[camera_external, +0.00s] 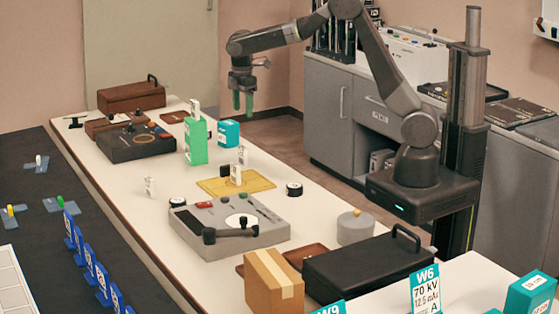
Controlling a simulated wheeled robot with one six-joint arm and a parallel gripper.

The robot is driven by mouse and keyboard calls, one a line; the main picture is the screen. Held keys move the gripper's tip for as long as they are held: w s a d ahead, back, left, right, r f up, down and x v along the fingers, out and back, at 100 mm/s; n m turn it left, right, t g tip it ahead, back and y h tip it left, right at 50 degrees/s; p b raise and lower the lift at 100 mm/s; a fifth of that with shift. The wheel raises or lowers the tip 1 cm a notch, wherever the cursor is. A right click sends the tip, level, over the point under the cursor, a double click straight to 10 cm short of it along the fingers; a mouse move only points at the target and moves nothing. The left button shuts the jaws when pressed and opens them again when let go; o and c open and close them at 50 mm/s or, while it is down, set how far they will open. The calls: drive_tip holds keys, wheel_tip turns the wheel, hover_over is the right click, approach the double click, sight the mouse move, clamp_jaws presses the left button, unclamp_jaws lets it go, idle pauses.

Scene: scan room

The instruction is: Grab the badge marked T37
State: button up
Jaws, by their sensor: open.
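Several small white upright tags that may be badges stand on the long white table (330,222). One tag (195,108) is at the top of a green box, one (149,187) stands near the left edge, one (236,175) is at the yellow tray, and another (243,155) is just behind it. Their markings are too small to read, so I cannot tell which is T37. My gripper (243,104) is open and empty, its green fingers pointing down. In the picture it is above and right of the green box, apart from all the tags.
The green box (197,145) and a teal box (229,133) stand close together. A yellow tray (212,187), grey control panel (265,233), black case (350,268), cardboard box (262,291) and grey cylinder (356,229) crowd the nearer table. The table's left strip is mostly clear.

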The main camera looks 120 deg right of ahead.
approach(244, 155)
drive_tip(key=f, duration=0.1)
drive_tip(key=d+f, duration=0.1)
drive_tip(key=f, duration=0.1)
drive_tip(key=s+d+f, duration=0.1)
drive_tip(key=f, duration=0.1)
drive_tip(key=shift+f+p, duration=0.25)
drive_tip(key=shift+p, duration=0.15)
drive_tip(key=shift+s+d+f+p, duration=0.1)
drive_tip(key=shift+f+p, duration=0.65)
drive_tip(key=shift+f, duration=2.05)
drive_tip(key=c, duration=1)
drive_tip(key=shift+c, duration=0.2)
drive_tip(key=shift+r, duration=0.15)
